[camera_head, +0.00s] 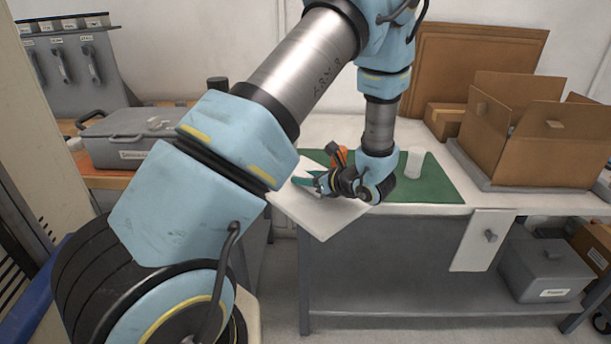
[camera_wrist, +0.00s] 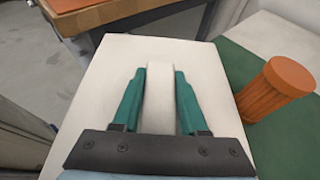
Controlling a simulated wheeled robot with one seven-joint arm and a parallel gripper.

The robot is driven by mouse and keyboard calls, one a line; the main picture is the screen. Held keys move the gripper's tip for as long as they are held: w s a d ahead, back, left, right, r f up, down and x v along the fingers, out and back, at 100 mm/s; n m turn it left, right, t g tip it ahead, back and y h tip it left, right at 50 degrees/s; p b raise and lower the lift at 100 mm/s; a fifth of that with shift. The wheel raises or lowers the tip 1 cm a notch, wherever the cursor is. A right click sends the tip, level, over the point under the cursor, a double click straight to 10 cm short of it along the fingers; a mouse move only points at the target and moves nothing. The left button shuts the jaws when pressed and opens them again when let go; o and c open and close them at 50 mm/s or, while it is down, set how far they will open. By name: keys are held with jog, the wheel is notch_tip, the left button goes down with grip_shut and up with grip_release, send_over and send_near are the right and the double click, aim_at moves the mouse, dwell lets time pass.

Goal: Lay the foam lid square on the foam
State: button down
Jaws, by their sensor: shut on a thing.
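The foam lid is a flat off-white slab (camera_head: 322,213) with a raised white grip bar, under my gripper at the front of the bench. My gripper (camera_head: 308,181) has teal fingers, shut on the grip bar. In the wrist view, the fingers of my gripper (camera_wrist: 158,74) stand on either side of the bar (camera_wrist: 158,105), and the lid (camera_wrist: 105,75) spreads out around them. In the head view the lid reaches out past the bench's front edge; I cannot tell its height over the bench. I cannot make out the foam clearly in either view.
An orange ribbed cylinder (camera_wrist: 276,88) stands on the green mat (camera_head: 430,185), close beside the lid. A white cylinder (camera_head: 415,162) stands on the mat too. An open cardboard box (camera_head: 515,145) sits at the bench's right. A grey case (camera_head: 120,150) is at the left.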

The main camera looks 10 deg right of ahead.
jog(key=shift+f, duration=0.2)
jog(key=shift+c, duration=2.2)
grip_release()
